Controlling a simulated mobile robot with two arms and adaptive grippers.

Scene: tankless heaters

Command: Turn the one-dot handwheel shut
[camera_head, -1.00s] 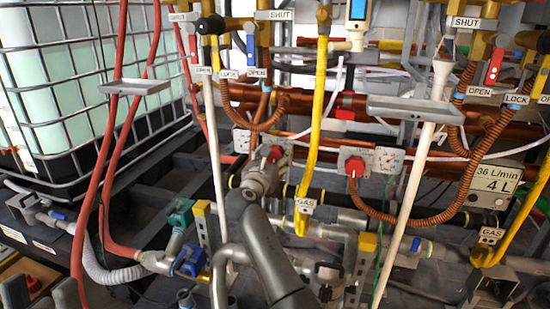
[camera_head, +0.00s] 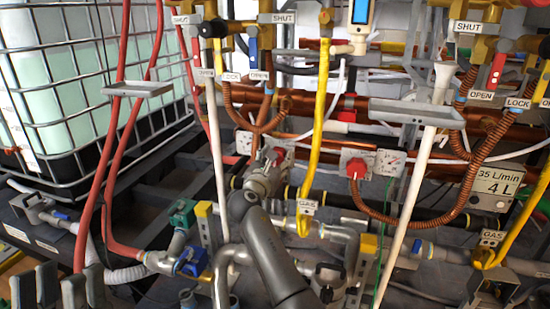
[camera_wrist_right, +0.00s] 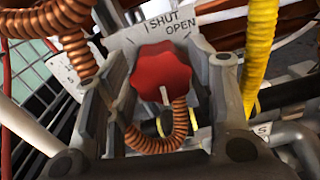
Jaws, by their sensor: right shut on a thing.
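A red lobed handwheel (camera_wrist_right: 162,80) with a white pointer line shows in the right wrist view, between the fingers of my right gripper (camera_wrist_right: 165,88). A plate (camera_wrist_right: 172,22) marked SHUT and OPEN sits behind it; the pointer runs upright, below and left of OPEN. I cannot make out its dots. In the head view my right gripper (camera_head: 270,165) covers most of this wheel (camera_head: 279,153). My left gripper (camera_head: 60,285) is at the bottom left with its grey fingers spread and empty, away from the wheels.
Another red handwheel (camera_head: 354,168) sits to the right. A display (camera_head: 497,186) reads 35 L/min and 4 L. Yellow gas hoses (camera_head: 318,110), white pipes (camera_head: 412,190) and coiled copper hoses (camera_head: 470,185) crowd the space. A caged tank (camera_head: 75,85) stands at left.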

